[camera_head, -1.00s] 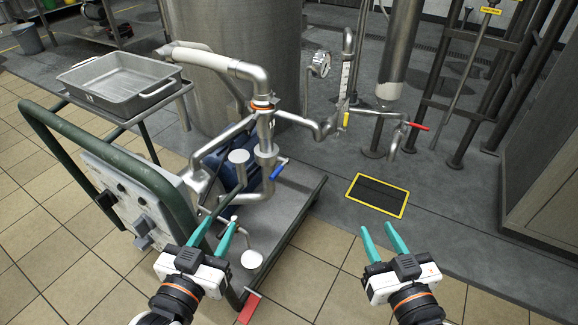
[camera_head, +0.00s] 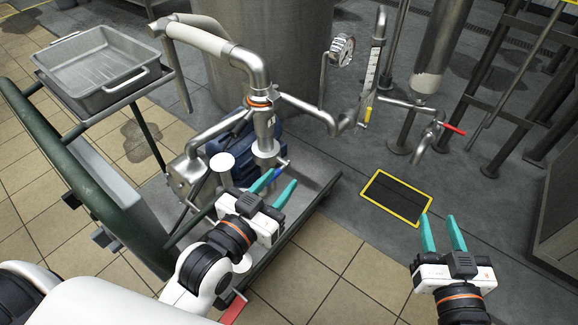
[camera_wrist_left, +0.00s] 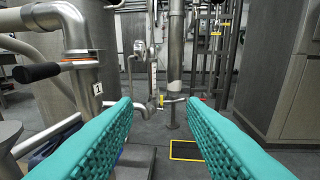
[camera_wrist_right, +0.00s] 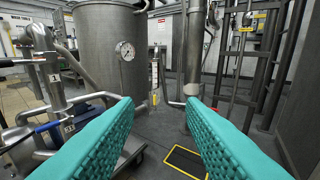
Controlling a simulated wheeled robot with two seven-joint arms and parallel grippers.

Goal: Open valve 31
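A blue valve handle (camera_head: 281,170) sits low on the steel piping of the cart. In the right wrist view the blue handle (camera_wrist_right: 46,127) shows beside a small number tag (camera_wrist_right: 69,127), which seems to read 31. My left gripper (camera_head: 275,184) is open and empty; in the head view its fingertips overlap the area just below the blue handle. I cannot tell if they touch it. The left wrist view does not clearly show this handle. My right gripper (camera_head: 440,217) is open and empty, right of the yellow-edged floor plate, away from the valve.
A red handle (camera_head: 453,129) and a yellow handle (camera_head: 367,114) are on pipes behind. A pressure gauge (camera_head: 342,50) stands by the large tank (camera_head: 290,45). A grey tray (camera_head: 88,68) is at upper left. Floor around the yellow-edged plate (camera_head: 397,198) is clear.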

